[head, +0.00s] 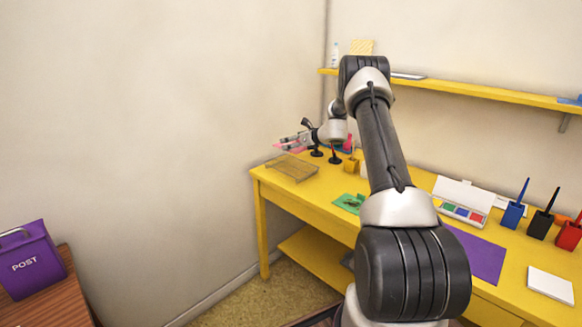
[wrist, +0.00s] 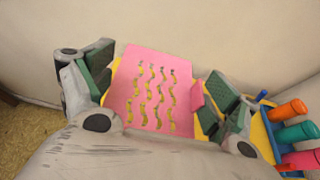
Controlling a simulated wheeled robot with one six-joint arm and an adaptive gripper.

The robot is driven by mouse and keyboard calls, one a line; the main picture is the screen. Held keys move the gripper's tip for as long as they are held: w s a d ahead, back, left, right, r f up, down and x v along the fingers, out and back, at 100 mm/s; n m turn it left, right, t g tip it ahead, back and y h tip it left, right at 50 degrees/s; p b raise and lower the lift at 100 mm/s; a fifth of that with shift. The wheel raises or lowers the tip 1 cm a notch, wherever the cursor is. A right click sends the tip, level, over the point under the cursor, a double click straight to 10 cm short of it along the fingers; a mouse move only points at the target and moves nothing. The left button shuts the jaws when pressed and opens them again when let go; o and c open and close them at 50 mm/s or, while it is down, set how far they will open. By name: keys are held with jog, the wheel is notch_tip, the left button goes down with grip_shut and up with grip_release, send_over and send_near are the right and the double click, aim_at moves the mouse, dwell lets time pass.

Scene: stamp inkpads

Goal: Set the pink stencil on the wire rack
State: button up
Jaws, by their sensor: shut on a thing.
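The pink stencil (wrist: 150,95) is a flat sheet with rows of wavy cut-outs and a small raised tab on its right side. My gripper (wrist: 158,88) is shut on it, with a finger on either side in the wrist view. In the head view, my gripper (head: 296,141) is at the far left end of the yellow desk, with a sliver of the stencil (head: 284,148) showing. The wire rack (head: 293,168) lies flat on the desk corner just below. I cannot tell the exact gap between them. In the wrist view the stencil hides what is beneath.
Dark-handled stamps (head: 334,155) stand just right of the rack on the desk (head: 262,178). Further right are a green sheet (head: 348,202), an inkpad box (head: 464,211), a purple mat (head: 480,257) and brush pots (head: 512,214). A shelf (head: 450,90) runs above.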

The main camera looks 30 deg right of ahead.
jog(key=shift+w+d+f, duration=0.3)
jog(key=shift+d+f, duration=0.1)
jog(key=shift+d, duration=0.2)
jog(key=shift+w+d+f, duration=0.3)
jog(key=shift+d+f, duration=0.1)
jog(key=shift+d, duration=0.15)
send_over(297, 167)
notch_tip(297, 167, down, 5)
jog(key=shift+s+a+r, duration=0.1)
jog(key=shift+r, duration=0.05)
jog(key=shift+f, duration=2.25)
jog(key=shift+f, duration=0.15)
jog(key=o, duration=0.6)
jog(key=shift+c, duration=0.2)
